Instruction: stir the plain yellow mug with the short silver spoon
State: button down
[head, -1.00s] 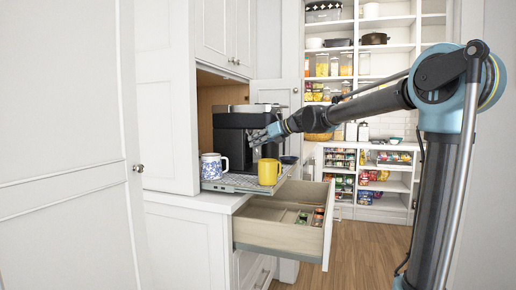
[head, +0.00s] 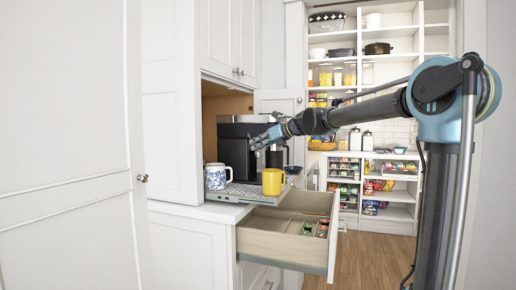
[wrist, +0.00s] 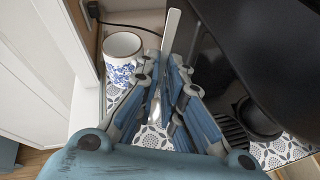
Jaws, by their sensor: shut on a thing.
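The plain yellow mug (head: 273,182) stands upright on the patterned pull-out shelf in front of the coffee machine. I do not see it in the wrist view. My gripper (head: 257,144) is above the shelf, up and to the left of the yellow mug in the head view. In the wrist view my gripper (wrist: 178,68) is shut on the silver spoon (wrist: 171,32). The spoon's handle sticks out past the fingers, and its other end shows partly between them. The spoon is too small to make out in the head view.
A white mug with blue pattern (head: 217,177) stands left of the yellow mug; it also shows in the wrist view (wrist: 122,58). The black coffee machine (head: 238,145) is close behind my gripper. An open drawer (head: 275,244) juts out below the shelf (head: 243,191).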

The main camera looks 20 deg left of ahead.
jog(key=shift+r, duration=2.5)
